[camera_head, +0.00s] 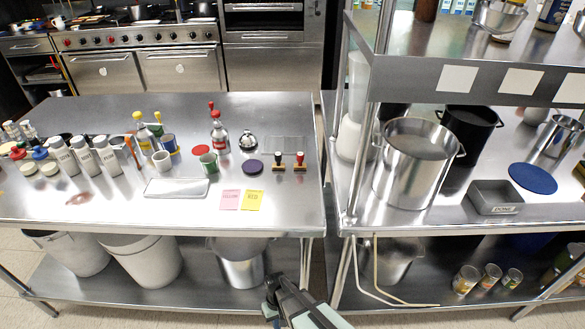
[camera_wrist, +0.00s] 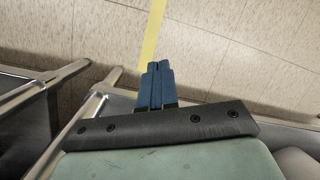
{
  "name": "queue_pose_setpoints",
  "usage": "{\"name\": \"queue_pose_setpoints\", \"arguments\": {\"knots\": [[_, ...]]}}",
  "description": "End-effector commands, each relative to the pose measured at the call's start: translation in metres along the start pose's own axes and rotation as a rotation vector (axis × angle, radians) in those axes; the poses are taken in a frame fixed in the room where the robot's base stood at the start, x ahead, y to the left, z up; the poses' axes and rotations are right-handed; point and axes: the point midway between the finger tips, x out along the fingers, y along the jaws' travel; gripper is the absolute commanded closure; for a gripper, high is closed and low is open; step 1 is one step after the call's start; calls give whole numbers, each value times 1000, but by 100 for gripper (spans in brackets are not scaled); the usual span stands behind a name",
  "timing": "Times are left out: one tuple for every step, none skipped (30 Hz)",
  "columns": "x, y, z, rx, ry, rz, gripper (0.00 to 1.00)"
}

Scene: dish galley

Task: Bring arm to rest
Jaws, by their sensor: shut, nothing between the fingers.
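My gripper (camera_wrist: 157,70) shows in the wrist view with its two blue fingers closed together and nothing between them. It points out over the tiled floor. In the head view my arm shows at the bottom centre, low in front of the gap between the two steel tables; the fingertips are not clearly visible there. The arm is apart from the objects on the tabletops.
The left steel table (camera_head: 110,212) holds bottles, cups, stamps, a small tray (camera_head: 177,187) and pink and yellow cards. The right table has a large steel pot (camera_head: 408,175), a blue disc (camera_head: 532,178) and a grey tin (camera_head: 494,198). Yellow tape (camera_wrist: 152,32) marks the floor.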

Motion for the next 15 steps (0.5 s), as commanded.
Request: {"name": "queue_pose_setpoints", "arguments": {"knots": [[2,16,21,35,-19,-1,100],[3,25,30,55,-29,-1,100],[6,35,43,80,-44,-1,100],[7,43,52,98,-55,-1,100],[9,50,62,116,-66,-1,100],[11,59,75,140,-81,-3,100],[12,66,85,159,-91,-4,100],[13,72,95,176,-102,-5,100],[15,79,109,199,-117,-6,100],[16,85,120,218,-129,-8,100],[17,89,130,235,-140,-10,100],[19,95,144,259,-156,-14,100],[20,99,154,277,-167,-16,100],[20,103,164,294,-178,-18,100],[21,107,178,317,-193,-21,100]]}}
